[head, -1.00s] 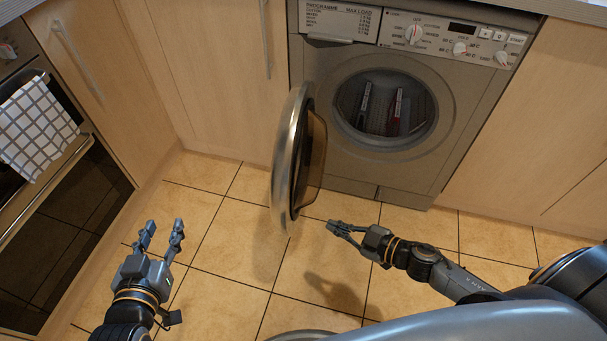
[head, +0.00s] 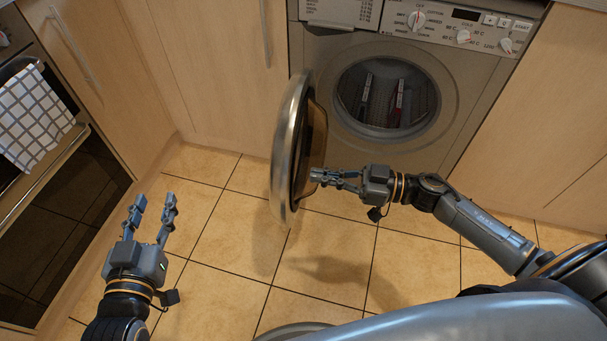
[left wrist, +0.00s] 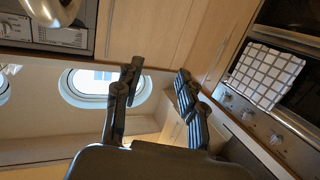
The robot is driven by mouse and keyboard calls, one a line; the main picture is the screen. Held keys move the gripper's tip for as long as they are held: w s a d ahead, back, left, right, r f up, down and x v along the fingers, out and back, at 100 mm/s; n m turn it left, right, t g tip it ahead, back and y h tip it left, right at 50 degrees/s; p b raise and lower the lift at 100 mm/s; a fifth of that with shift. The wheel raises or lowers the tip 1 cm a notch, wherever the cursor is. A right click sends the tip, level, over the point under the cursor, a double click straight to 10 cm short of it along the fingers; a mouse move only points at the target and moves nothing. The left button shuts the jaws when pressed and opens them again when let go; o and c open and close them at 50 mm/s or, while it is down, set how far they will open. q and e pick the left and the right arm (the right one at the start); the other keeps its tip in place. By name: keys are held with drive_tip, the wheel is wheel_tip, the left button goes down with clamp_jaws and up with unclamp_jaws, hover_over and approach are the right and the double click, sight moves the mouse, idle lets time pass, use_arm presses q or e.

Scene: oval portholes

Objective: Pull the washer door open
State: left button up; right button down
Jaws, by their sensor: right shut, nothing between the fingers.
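The washer (head: 440,151) stands at the back with its round opening (head: 388,96) uncovered. Its door (head: 291,150) is swung open, standing out from the front on its left side. My right gripper (head: 318,177) is shut and empty, its fingertips at the inner face of the door; I cannot tell whether they touch. My left gripper (head: 153,203) is open and empty above the floor, left of the door. Its open fingers also show in the left wrist view (left wrist: 155,85), with part of the washer at the upper left.
An oven with a checked towel (head: 33,117) on its handle stands at the left. Wooden cupboard fronts (head: 205,75) flank the washer. The tiled floor (head: 225,255) between my left gripper and the door is clear. Items lie inside the drum.

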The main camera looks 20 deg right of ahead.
sight(289, 172)
use_arm(q)
drive_tip(key=shift+w+d+r+t+h+b, duration=0.15)
drive_tip(key=shift+r+t, duration=0.3)
drive_tip(key=shift+r, duration=0.3)
drive_tip(key=shift+d+r+t+h+b, duration=0.1)
drive_tip(key=shift+r+t+h, duration=0.1)
drive_tip(key=shift+r+t, duration=0.4)
drive_tip(key=shift+w+d+r+t+h+b, duration=0.15)
drive_tip(key=shift+r+t, duration=0.1)
drive_tip(key=shift+r, duration=0.65)
use_arm(e)
drive_tip(key=shift+x, duration=2.1)
